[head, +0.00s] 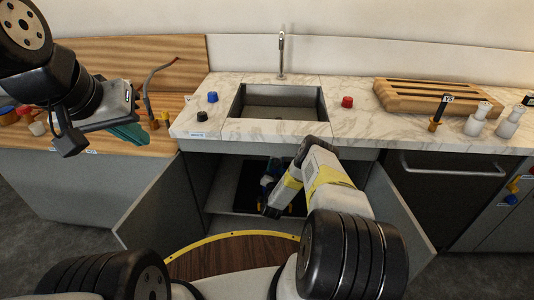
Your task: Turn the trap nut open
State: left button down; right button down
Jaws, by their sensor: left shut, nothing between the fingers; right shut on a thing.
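My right arm reaches into the open cabinet (228,203) under the sink (275,113). My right gripper (269,188) is deep in the shade there, largely hidden by its own forearm, and shut on what seems to be the trap nut. Small blue, dark and yellowish parts show around it; I cannot tell the nut's outline or how far it is turned. My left gripper (108,122) is shut and empty above the wooden counter at the left. A teal thing (132,133) shows beside it, partly hidden; I cannot tell what it is.
Cabinet doors (152,205) stand open on both sides. A wooden rack (430,98) and white flasks (510,120) stand at the right. A yellow-edged brown surface (235,257) lies below.

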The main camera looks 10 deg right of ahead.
jog(key=m, duration=1.2)
jog(key=shift+m, duration=0.3)
dwell(0.4)
jog(key=c, duration=0.9)
grip_release()
jog(key=shift+o, duration=0.2)
jog(key=v, duration=0.8)
